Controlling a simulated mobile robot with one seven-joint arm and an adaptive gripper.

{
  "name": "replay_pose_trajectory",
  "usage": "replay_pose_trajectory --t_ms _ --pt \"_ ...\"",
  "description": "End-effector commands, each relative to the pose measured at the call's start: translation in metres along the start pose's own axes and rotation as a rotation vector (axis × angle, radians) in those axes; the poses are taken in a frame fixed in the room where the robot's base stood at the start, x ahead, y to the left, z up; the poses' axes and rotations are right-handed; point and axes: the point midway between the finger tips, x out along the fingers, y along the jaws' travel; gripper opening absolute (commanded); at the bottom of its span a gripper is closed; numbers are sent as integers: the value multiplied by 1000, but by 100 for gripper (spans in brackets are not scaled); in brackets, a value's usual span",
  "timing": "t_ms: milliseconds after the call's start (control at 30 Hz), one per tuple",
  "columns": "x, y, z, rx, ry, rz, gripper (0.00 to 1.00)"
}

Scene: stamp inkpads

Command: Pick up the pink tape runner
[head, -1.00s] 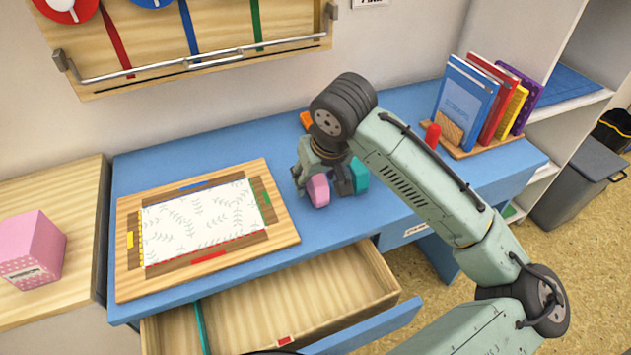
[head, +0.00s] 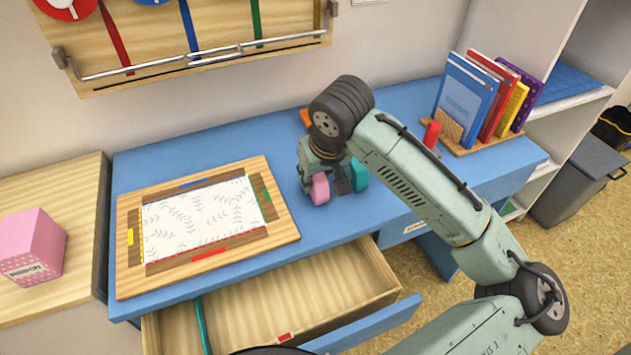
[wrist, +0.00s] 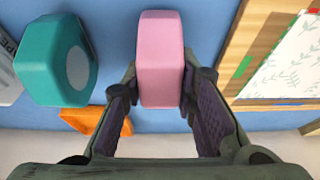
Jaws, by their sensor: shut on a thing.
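The pink tape runner (head: 320,188) is on or just above the blue desk, right of the framed board; I cannot tell whether it touches the desk. In the wrist view the pink tape runner (wrist: 160,55) sits between my two fingers. My gripper (wrist: 160,95) is shut on it, with a finger at each side near its lower end. In the head view my gripper (head: 330,182) points down, and the arm partly hides it.
A teal tape runner (wrist: 55,60) lies close beside the pink one. An orange item (wrist: 97,124) is nearby. A wooden framed board (head: 285,232) lies on the left. Books (head: 465,95) stand at the back right. The drawer (head: 330,270) below is open.

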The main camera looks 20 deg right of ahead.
Motion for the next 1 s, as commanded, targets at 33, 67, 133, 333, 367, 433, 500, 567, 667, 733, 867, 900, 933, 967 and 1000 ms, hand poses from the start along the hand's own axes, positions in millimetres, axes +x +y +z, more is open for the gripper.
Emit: replay_pose_trajectory --t_ms 33,67,133,333,367,433,500,567,667,733,867,900,933,967,1000 --pt "0 0 0 0 0 0 3" --pt "0 0 0 0 0 0 1" --pt "0 0 0 0 0 0 0" --pt "0 0 0 0 1 0 0" --pt "0 0 0 0 1 0 0" --pt "-2 0 -1 0 1 0 0" --pt "-4 0 -3 0 2 1 0" --pt "-8 0 -4 -1 3 0 0" --pt "-17 0 -8 -1 3 0 0" --pt "-26 0 -12 -2 3 1 0" --pt "-38 -7 2 -3 3 -1 0" --pt "-42 -10 10 -2 4 -1 0" --pt "-45 -13 15 -4 4 0 0" --pt "-49 -16 21 -3 4 -1 0" --pt "-53 -19 30 -4 5 1 0"
